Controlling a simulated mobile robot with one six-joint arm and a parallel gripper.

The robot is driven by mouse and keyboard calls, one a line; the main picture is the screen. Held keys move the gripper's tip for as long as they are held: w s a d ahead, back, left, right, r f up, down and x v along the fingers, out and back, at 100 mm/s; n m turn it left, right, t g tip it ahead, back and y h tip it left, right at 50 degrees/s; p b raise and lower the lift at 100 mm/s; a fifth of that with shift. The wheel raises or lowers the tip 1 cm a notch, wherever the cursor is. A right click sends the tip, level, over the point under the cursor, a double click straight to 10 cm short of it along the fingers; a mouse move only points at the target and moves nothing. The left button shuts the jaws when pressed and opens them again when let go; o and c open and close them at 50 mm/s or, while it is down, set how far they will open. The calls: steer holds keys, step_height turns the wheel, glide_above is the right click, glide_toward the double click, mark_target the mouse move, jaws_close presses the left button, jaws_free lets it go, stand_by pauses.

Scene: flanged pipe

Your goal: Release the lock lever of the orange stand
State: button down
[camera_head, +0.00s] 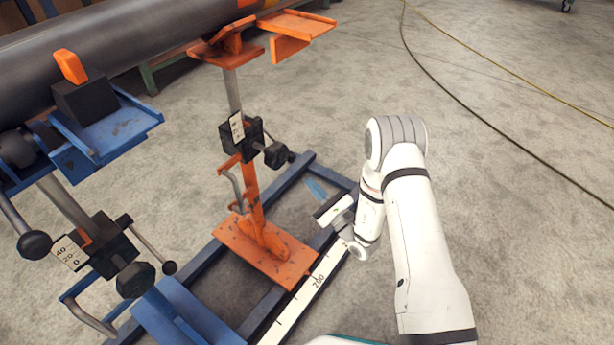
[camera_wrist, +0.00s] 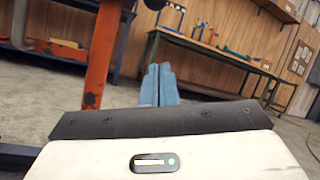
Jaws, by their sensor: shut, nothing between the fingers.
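The orange stand (camera_head: 262,245) stands upright under the dark pipe, with a base plate on a blue frame and a black clamp block on its post. A black knob (camera_head: 276,155) sticks out right of the block. A bent grey handle (camera_head: 236,188) is on the post's left side, below the block. I cannot tell which of these is the lock lever. My gripper (camera_head: 313,186) has its blue fingers shut, apart from the stand and right of its post. In the wrist view the fingers (camera_wrist: 159,83) are together and empty, right of the orange post (camera_wrist: 100,65).
A blue stand (camera_head: 105,145) with black knobs is at the left. The dark pipe (camera_head: 120,40) crosses the top left. A white ruler strip (camera_head: 305,290) runs along the blue floor frame. Bare concrete floor lies right of my arm, with cables across it. A workbench (camera_wrist: 205,50) is behind.

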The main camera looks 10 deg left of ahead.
steer(key=w+a+r+b, duration=0.1)
steer(key=a+r+b, duration=0.2)
steer(key=a+r, duration=0.2)
steer(key=shift+w+a+r, duration=0.35)
steer(key=shift+w+r, duration=0.05)
steer(key=shift+r, duration=0.2)
